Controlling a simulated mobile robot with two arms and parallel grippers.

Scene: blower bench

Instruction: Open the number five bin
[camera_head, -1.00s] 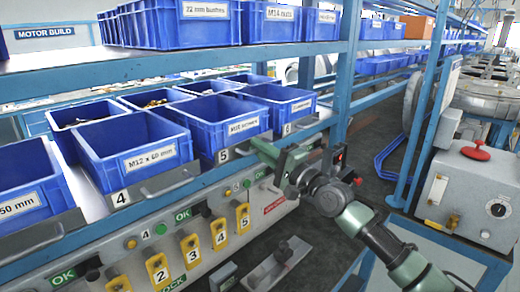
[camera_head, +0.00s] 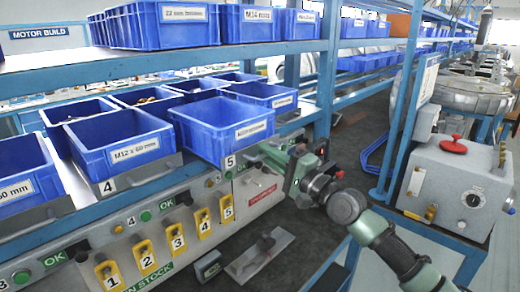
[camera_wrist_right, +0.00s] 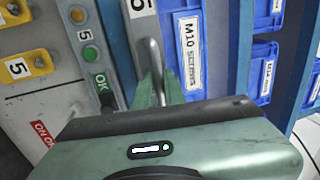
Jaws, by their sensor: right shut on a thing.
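The number five bin (camera_head: 205,144) is an open blue bin on the rack's lower shelf. Its grey front strip carries the 5 plate (camera_head: 229,161). It juts out further than the number four bin (camera_head: 85,160) to its left. My right gripper (camera_head: 264,152) is at the strip's right part, shut on the metal handle (camera_wrist_right: 154,58). In the right wrist view the handle stands between the fingers, beside the bin's blue front (camera_wrist_right: 182,40) labelled M10 screws. The gripper hides part of the handle in the head view. My left gripper is not in view.
Below the shelf, a grey panel (camera_head: 150,222) holds yellow numbered tags and green OK buttons. An upper shelf (camera_head: 60,75) with blue bins runs above. A blue upright (camera_head: 326,80) stands behind my gripper. A grey box with a red knob (camera_head: 453,146) stands at right.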

